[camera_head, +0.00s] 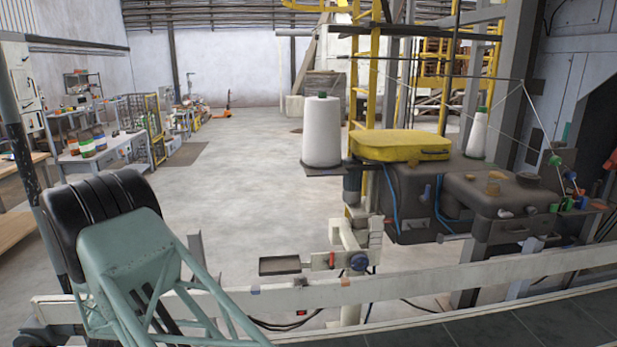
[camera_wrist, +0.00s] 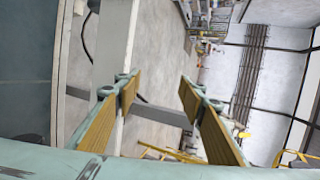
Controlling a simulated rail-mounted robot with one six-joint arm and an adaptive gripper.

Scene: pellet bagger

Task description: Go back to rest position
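My gripper (camera_wrist: 158,92) shows in the wrist view. Its two fingers with yellow-brown pads stand wide apart, and nothing is held between them. The floor and a grey beam show through the gap, beyond the fingers. The wrist picture is turned on its side. I cannot make out the gripper in the head view.
In the head view, a long pale rail (camera_head: 420,287) crosses the front beside a dark belt surface (camera_head: 540,325). A sewing machine head with a yellow cover (camera_head: 400,146) and white thread cones (camera_head: 322,132) stands behind it. Open floor (camera_head: 245,190) lies at centre left.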

